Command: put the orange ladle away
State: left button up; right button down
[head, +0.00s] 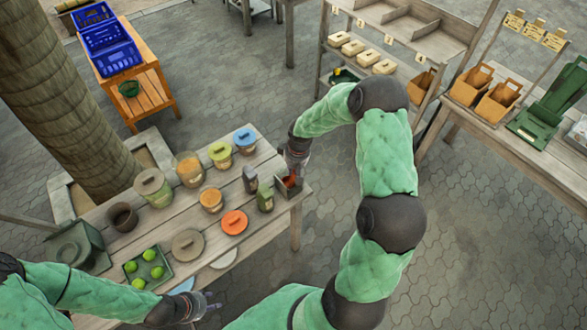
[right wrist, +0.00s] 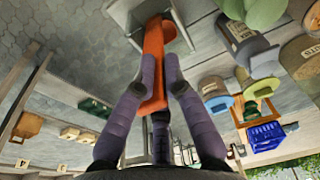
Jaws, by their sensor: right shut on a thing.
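The orange ladle (right wrist: 153,60) is between the fingers of my right gripper (right wrist: 158,75) in the right wrist view. Its far end reaches into or over the mouth of a grey open box (right wrist: 180,40); I cannot tell how deep. In the head view a bit of orange (head: 290,181) shows at this box (head: 283,190) on the table's right end. My right gripper (head: 297,160) is just above the box there, partly hidden by its own wrist. My left gripper (head: 212,300) is low over the table's front edge, empty, with fingers apart.
The table holds several lidded jars (head: 190,168), two small bottles (head: 265,196) beside the box, loose lids (head: 187,244), a dark pot (head: 122,216) and a green tray (head: 147,268) of green balls. Shelves (head: 420,35) stand behind. A tree trunk (head: 60,100) stands left.

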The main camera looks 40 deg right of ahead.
jog(key=c, duration=1.2)
grip_release()
jog(key=shift+c, duration=0.2)
jog(key=shift+r, duration=0.1)
notch_tip(320, 180, up, 8)
jog(key=s, duration=0.1)
